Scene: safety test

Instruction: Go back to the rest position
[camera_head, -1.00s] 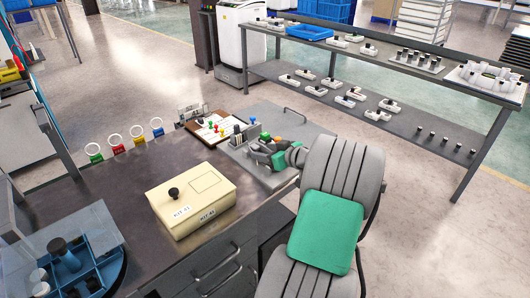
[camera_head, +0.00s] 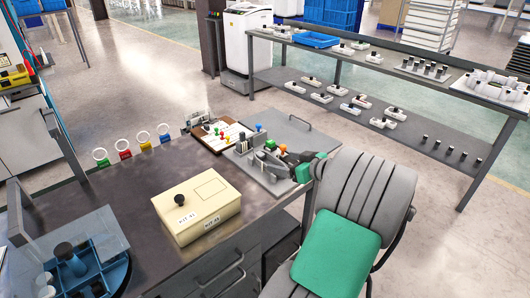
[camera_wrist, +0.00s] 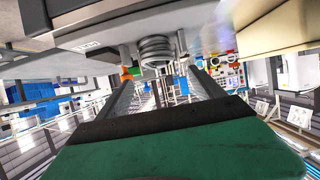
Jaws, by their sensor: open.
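My gripper (camera_head: 270,158) is at the end of my grey and green arm, in front of a grey panel (camera_head: 299,128) on the bench in the head view. It seems close over the panel's small coloured knobs; whether it touches any cannot be told. In the wrist view my gripper (camera_wrist: 163,82) has its two dark fingers wide apart, with no object clearly held between them. A spring-like metal part (camera_wrist: 157,50) and an orange knob (camera_wrist: 127,73) show near the fingertips.
A cream box (camera_head: 196,205) with a black knob stands on the dark bench (camera_head: 110,190). A shelf table (camera_head: 385,70) stands behind, across open floor.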

